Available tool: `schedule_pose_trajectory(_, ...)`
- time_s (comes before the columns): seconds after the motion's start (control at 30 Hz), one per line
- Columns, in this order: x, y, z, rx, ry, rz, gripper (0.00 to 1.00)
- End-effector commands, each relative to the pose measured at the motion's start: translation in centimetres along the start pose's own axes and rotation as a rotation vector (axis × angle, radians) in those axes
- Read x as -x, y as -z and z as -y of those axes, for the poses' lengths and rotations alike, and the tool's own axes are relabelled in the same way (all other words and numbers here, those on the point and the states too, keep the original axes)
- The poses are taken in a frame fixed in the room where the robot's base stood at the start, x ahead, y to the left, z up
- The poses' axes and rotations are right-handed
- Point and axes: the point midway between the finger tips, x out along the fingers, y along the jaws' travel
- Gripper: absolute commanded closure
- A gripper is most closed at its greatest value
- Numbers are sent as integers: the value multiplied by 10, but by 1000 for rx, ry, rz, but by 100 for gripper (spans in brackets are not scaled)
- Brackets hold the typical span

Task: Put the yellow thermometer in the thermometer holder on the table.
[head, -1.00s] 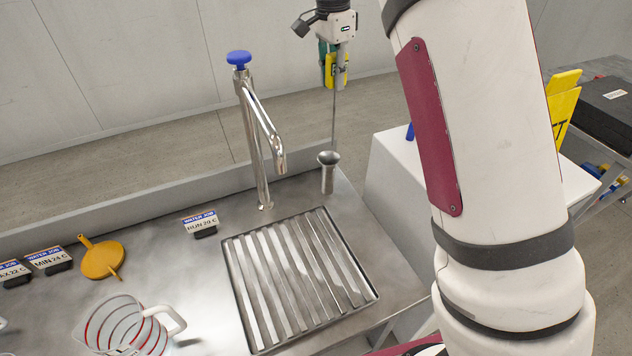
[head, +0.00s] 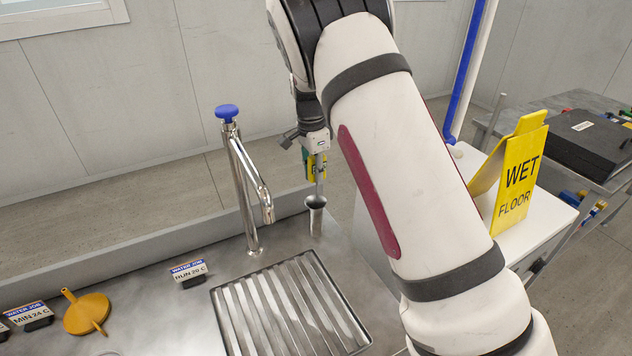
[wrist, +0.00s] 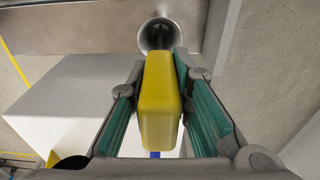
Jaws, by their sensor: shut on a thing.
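The yellow thermometer (wrist: 160,105) is between the green-padded fingers of my gripper (wrist: 160,72), which is shut on it. In the head view my gripper (head: 315,172) is right above the thermometer holder (head: 315,204), a metal cup with a flared mouth at the back right of the sink table. In the wrist view the holder (wrist: 146,40) lies just beyond the yellow body.
A steel tap (head: 244,185) with a blue knob stands left of the holder. A ribbed drain tray (head: 290,305) lies in front. Signs and an orange strainer (head: 87,313) are at left. A yellow wet floor sign (head: 515,180) stands on a white block at right.

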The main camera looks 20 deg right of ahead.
Motion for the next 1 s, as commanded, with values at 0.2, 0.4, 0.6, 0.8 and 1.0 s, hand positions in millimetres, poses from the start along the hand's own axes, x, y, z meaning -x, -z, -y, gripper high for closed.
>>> schedule_pose_trajectory(0.2, -29, -2, -1, -1, -3, 0, 100)
schedule_pose_trajectory(0.4, -33, -2, 0, -1, 0, 0, 100)
schedule_pose_trajectory(0.6, -36, -3, 0, -1, 0, 0, 100)
schedule_pose_trajectory(0.8, -35, -3, 0, 0, 0, 0, 60)
schedule_pose_trajectory(1.0, -35, -3, 0, 0, 0, 0, 60)
